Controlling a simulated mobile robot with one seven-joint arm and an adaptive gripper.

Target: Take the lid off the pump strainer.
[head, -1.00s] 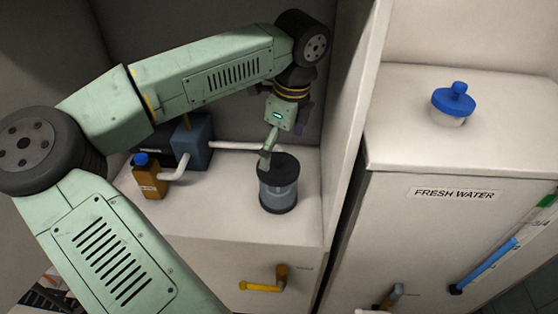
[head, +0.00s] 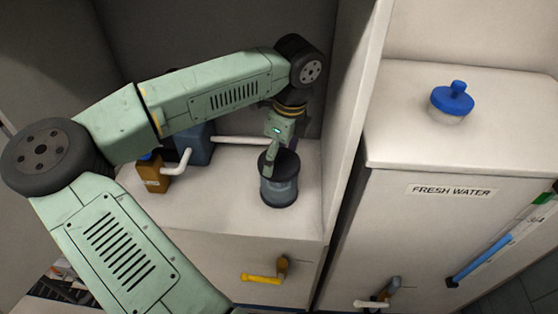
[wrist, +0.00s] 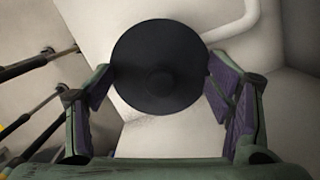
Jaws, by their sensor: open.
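The pump strainer (head: 279,192) is a clear grey cylinder standing upright on the white cabinet top. Its black round lid (head: 291,163) is on top; in the wrist view the lid (wrist: 157,68) is a dark disc with a round knob at its middle. My gripper (head: 275,157) points down over the lid, and its finger partly covers the strainer in the head view. The left pad is close to the rim; I cannot tell whether either pad touches.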

